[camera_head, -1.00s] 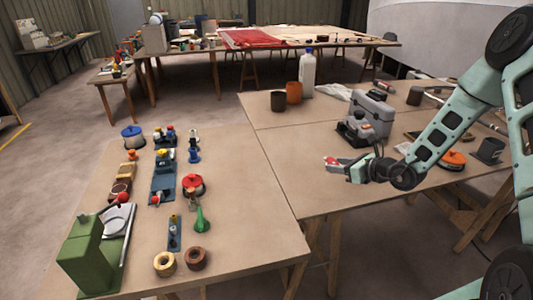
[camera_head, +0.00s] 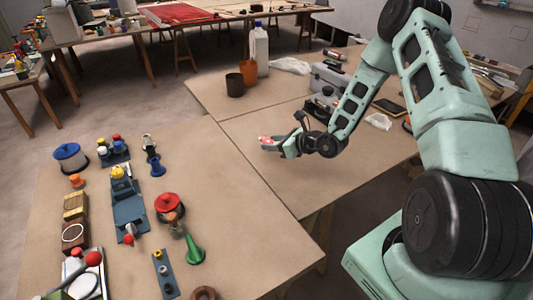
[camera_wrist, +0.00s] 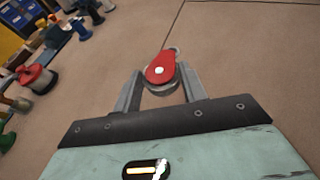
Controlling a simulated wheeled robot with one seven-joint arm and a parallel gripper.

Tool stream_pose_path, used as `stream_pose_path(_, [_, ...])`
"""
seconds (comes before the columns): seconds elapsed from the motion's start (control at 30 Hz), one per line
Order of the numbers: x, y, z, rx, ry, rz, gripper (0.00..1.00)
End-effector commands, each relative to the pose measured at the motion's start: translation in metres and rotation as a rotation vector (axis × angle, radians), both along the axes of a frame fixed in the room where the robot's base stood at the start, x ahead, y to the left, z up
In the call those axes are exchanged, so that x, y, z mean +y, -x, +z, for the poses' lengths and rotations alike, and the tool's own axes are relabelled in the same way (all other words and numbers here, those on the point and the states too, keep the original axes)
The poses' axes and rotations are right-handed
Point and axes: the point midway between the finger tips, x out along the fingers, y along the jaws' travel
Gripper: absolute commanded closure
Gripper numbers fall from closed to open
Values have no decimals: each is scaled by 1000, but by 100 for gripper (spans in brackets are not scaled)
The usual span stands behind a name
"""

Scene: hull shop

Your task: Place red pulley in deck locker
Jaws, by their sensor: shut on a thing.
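The red pulley (camera_wrist: 160,70) has a red cheek with a pale centre pin and a grey metal eye. My gripper (camera_wrist: 162,86) is shut on it, with one finger on each side. In the head view the pulley (camera_head: 267,141) sticks out to the left of my gripper (camera_head: 276,145), above the bench near the joint between two tabletops. I see nothing that is clearly the deck locker; a grey case (camera_head: 328,77) stands behind my arm, partly hidden by it.
A white jug (camera_head: 262,52), an orange cup (camera_head: 248,72) and a dark cup (camera_head: 235,85) stand at the back. Bare tabletop lies left of my gripper.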

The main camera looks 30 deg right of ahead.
Motion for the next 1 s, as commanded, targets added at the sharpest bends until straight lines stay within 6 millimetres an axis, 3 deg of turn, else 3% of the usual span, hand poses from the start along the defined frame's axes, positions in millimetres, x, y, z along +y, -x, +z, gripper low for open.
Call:
stream_pose_path(0.47, [0, 0, -52, 1, 0, 0, 81])
stream_pose_path(0.9, [0, 0, -60, 0, 1, 0, 81])
stream_pose_path(0.93, [0, 0, -60, 0, 1, 0, 55])
stream_pose_path(1.0, [0, 0, -59, 0, 1, 0, 36])
